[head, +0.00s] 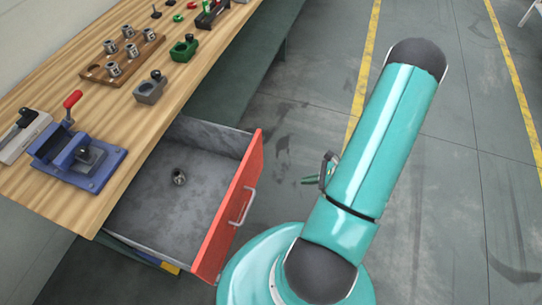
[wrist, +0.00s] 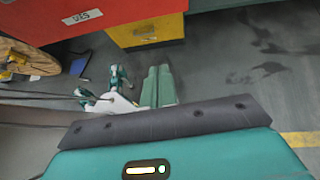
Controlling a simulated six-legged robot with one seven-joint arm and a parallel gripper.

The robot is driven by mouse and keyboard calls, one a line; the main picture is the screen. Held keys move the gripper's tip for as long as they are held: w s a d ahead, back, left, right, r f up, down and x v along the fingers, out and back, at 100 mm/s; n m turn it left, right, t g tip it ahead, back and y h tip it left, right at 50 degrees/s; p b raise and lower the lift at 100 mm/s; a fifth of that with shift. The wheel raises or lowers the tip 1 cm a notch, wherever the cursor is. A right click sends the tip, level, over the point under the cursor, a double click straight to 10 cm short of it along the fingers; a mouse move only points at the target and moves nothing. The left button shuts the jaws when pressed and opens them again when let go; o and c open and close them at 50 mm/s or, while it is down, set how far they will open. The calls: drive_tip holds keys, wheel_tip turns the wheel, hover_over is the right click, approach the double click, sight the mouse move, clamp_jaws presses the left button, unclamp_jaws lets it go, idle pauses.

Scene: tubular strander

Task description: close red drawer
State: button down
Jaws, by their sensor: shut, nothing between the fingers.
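The red drawer (head: 232,205) is pulled out from under the wooden workbench in the head view. Its grey inside holds one small metal ring-like part (head: 179,177). A metal bar handle is on its red front. In the wrist view, a red labelled front (wrist: 120,12) shows at the top, above a yellow one. My gripper (wrist: 158,86) shows in the wrist view as two green fingers side by side, shut and empty, apart from the red front. In the head view my teal arm stands to the right of the drawer, and the gripper is mostly hidden behind it.
The workbench (head: 205,65) carries a blue vise (head: 82,160), a wooden rack of metal parts (head: 122,58) and several small tools. A yellow drawer front (wrist: 146,30) sits below the red one. Grey floor with yellow lines is open to the right.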

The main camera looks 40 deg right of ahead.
wheel_tip(320, 180, up, 7)
drive_tip(key=w+d+m+t+y, duration=0.1)
drive_tip(key=w+t, duration=0.2)
drive_tip(key=t, duration=0.1)
approach(261, 155)
drive_tip(key=x, duration=0.5)
drive_tip(key=shift+s+a+f, duration=0.1)
drive_tip(key=shift+w+a, duration=0.4)
drive_tip(key=shift+w, duration=0.2)
drive_tip(key=shift+w, duration=0.1)
